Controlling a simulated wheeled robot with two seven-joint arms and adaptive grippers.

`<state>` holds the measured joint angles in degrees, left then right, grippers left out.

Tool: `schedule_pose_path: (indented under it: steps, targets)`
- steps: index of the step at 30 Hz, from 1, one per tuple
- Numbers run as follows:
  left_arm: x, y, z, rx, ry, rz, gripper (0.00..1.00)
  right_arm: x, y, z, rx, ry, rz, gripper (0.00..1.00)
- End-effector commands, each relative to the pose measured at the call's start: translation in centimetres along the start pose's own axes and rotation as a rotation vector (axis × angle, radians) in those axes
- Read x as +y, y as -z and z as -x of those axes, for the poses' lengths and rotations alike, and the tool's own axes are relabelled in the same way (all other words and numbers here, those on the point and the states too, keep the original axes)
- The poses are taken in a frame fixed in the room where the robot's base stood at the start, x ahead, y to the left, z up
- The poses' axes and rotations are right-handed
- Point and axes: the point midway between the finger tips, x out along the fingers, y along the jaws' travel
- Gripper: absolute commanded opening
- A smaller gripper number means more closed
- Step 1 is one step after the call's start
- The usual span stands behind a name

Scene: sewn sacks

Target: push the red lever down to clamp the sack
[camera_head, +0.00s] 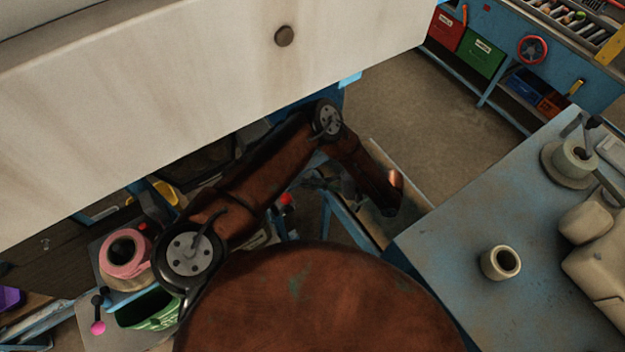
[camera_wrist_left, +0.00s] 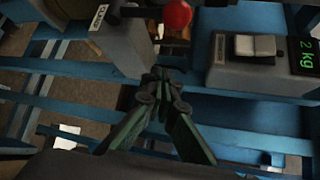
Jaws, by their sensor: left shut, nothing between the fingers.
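The red lever's round knob (camera_wrist_left: 177,14) shows at the top of the left wrist view, on a dark bar beside a grey block with a label. A red knob (camera_head: 286,198) also shows small in the head view, below my arm. My left gripper (camera_wrist_left: 160,76) is shut and empty, its green-black fingers together. It sits below the knob in the wrist picture, apart from it. In the head view the left gripper (camera_head: 318,182) is small and dark, partly lost beside my forearm. The sack at the clamp cannot be made out. My right gripper is not in view.
A grey scale (camera_wrist_left: 262,75) reading "2 kg" stands right of the gripper, on a blue frame (camera_wrist_left: 240,112). A large cream panel (camera_head: 150,110) covers the head view's upper left. A blue-grey table (camera_head: 450,250) stands at right, with a beige ring (camera_head: 501,262).

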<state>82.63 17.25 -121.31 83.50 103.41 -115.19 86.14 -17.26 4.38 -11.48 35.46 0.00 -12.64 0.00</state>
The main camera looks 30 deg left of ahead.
Motion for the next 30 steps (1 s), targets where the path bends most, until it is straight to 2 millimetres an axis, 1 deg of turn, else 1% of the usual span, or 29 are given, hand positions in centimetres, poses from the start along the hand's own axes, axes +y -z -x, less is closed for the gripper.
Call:
schedule_pose_path:
  steps: [1,3,8,10,12,17,24,28,29,30]
  targets:
    - [-0.3,-0.2,-1.2,-0.006,-0.001,-0.003,0.00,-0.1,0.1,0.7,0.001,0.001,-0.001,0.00]
    - [-0.2,-0.2,-2.7,-0.007,-0.002,-0.002,0.00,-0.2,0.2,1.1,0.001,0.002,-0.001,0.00]
    - [-0.2,-0.2,-5.9,-0.006,-0.002,-0.002,0.00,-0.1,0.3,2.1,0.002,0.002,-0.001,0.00]
    - [-0.3,-1.4,-5.2,0.002,-0.002,-0.003,0.00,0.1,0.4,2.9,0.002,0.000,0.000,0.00]
    - [-0.3,-2.3,-4.8,0.001,-0.002,-0.002,0.00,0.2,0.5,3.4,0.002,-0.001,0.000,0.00]
    - [-0.2,-3.6,-4.5,-0.001,-0.002,0.000,0.00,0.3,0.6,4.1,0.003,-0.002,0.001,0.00]
    - [0.0,-3.9,-4.4,-0.002,-0.002,0.001,0.00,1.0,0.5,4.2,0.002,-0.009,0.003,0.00]
    - [0.0,-3.9,-4.4,-0.002,-0.002,0.000,0.00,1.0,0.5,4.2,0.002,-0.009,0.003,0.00]
    - [-0.4,-3.6,-5.7,-0.006,-0.002,0.000,0.00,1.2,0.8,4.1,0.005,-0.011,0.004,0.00]
    - [-0.2,-3.7,-5.2,-0.004,-0.002,0.001,0.00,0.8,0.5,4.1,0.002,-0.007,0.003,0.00]
